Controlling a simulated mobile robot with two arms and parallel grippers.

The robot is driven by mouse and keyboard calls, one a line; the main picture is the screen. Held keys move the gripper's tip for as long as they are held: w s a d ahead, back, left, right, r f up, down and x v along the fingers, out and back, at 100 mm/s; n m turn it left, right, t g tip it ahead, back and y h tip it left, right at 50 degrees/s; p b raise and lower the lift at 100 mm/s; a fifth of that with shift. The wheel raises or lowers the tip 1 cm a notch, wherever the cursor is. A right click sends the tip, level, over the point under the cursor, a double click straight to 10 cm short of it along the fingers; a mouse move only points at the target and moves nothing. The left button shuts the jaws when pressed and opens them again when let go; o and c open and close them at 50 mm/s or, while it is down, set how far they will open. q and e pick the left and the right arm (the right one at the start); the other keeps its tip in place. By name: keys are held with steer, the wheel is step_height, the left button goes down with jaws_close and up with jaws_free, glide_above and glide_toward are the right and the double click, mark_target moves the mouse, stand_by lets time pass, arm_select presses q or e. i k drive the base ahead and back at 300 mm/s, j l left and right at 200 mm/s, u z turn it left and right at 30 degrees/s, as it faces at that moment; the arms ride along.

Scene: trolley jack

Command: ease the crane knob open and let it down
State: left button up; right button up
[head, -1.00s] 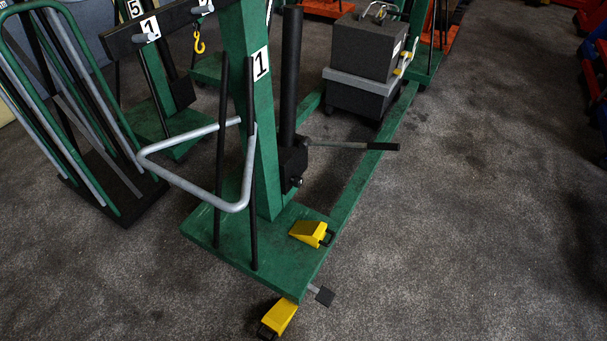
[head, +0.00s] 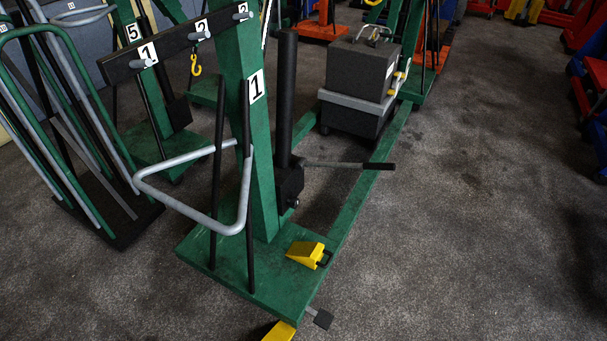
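A green crane (head: 260,165) marked 1 stands on the floor in the middle of the head view. A black upright pump cylinder (head: 287,95) is fixed beside its mast, with a dark block (head: 289,186) at the foot. A small knob (head: 293,203) shows low on that block, too small to tell how far it is turned. A grey pump lever (head: 335,164) with a black grip points right from the block, roughly level. A grey push bar (head: 190,210) sits at the left of the mast. Neither of my grippers is in view.
A yellow wedge (head: 304,253) lies on the crane's base; another (head: 280,332) is cut off at the bottom edge. A dark case (head: 362,70) stands behind, right. A green rack (head: 70,150) stands left. Grey floor (head: 460,240) at the right is clear.

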mark_target(294, 202)
steer(key=k+u, duration=0.3)
steer(key=k+j+u, duration=0.15)
steer(key=k+u, duration=0.15)
steer(key=i+l+u, duration=0.15)
steer(key=l+u, duration=0.15)
steer(key=i+l+u, duration=0.1)
steer(key=l+u, duration=0.25)
steer(key=l, duration=0.2)
steer(key=i+l+u, duration=0.1)
steer(key=l+u, duration=0.2)
steer(key=l, duration=0.15)
steer(key=i+l, duration=0.1)
steer(key=l, duration=1.25)
steer(key=i+l, duration=0.15)
steer(key=l, duration=1.2)
steer(key=i+l, duration=0.15)
steer(key=l, duration=0.5)
